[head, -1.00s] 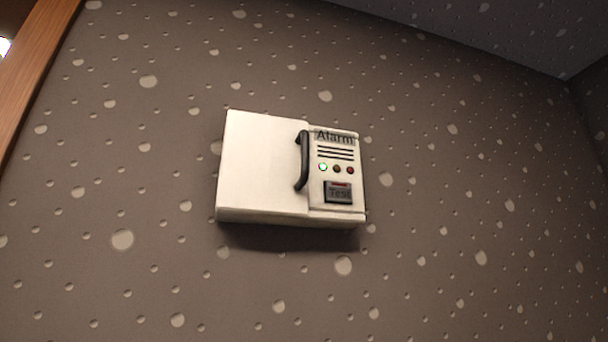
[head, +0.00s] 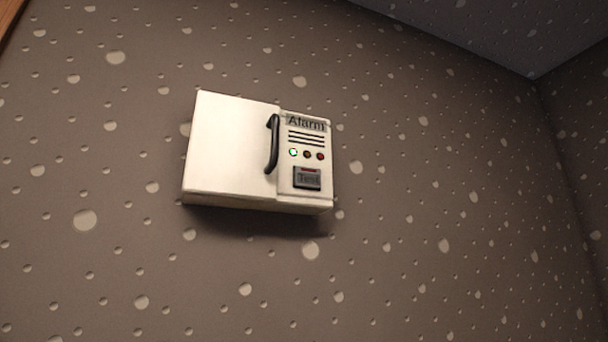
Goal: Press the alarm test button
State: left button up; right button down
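A white alarm box (head: 232,155) is mounted on the wall, left of the middle of the head view. Its right part carries the label "Alarm", dark slots and a row of small lights; the left light glows green. A dark curved handle (head: 273,145) stands between the plain left part and the right panel. Neither of my grippers shows in the view, and nothing covers the button.
The brown wall (head: 420,230) with pale spots is bare around the box. A wall corner and the dark ceiling (head: 480,25) show at the upper right. A bit of wooden frame (head: 10,18) shows at the top left.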

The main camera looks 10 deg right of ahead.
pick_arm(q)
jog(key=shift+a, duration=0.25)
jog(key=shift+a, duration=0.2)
